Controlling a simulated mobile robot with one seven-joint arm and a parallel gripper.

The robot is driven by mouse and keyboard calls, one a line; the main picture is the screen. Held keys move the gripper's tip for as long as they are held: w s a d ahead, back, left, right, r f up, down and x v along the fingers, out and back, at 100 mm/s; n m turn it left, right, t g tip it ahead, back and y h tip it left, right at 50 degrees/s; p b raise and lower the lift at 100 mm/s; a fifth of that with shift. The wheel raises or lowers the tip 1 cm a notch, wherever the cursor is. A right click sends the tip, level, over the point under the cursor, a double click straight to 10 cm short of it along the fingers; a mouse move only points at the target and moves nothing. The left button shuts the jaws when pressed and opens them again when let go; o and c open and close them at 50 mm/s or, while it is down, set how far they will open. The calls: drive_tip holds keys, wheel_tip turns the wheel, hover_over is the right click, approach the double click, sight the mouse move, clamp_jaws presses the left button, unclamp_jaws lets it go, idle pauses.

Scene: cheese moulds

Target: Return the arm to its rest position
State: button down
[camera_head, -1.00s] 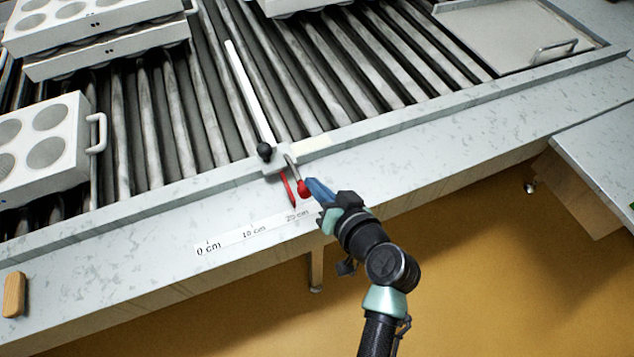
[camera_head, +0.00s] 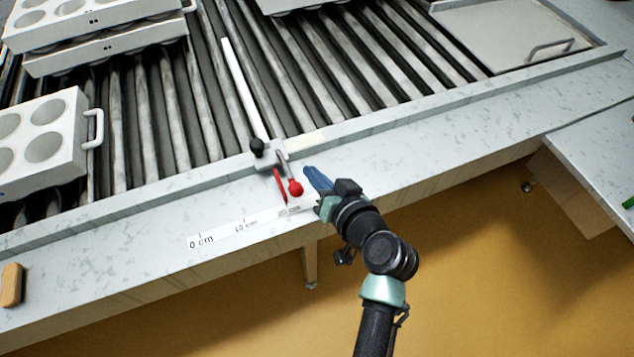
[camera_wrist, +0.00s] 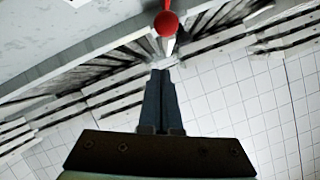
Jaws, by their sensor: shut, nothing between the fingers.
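My gripper (camera_head: 307,170) is shut and empty, with its blue fingers together just right of the red-knobbed lever (camera_head: 295,188) on the table's front ledge. A small gap shows between the fingertips and the red knob in the head view. In the wrist view my gripper (camera_wrist: 160,75) points up at the red knob (camera_wrist: 166,23), which shows just beyond the tips. The lever belongs to a sliding stop (camera_head: 268,155) with a black knob, a red pointer and a long white bar over the rollers. My arm reaches in from the lower right.
A ruler strip (camera_head: 240,228) lies on the ledge left of my gripper. White mould blocks (camera_head: 70,150) stand on the rollers at left. A metal tray (camera_head: 510,35) is at the back right. A wooden block (camera_head: 11,285) lies at far left. Open floor (camera_head: 480,270) is at lower right.

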drive_tip(key=v, duration=1)
drive_tip(key=shift+f+b, duration=0.3)
drive_tip(key=shift+f, duration=0.05)
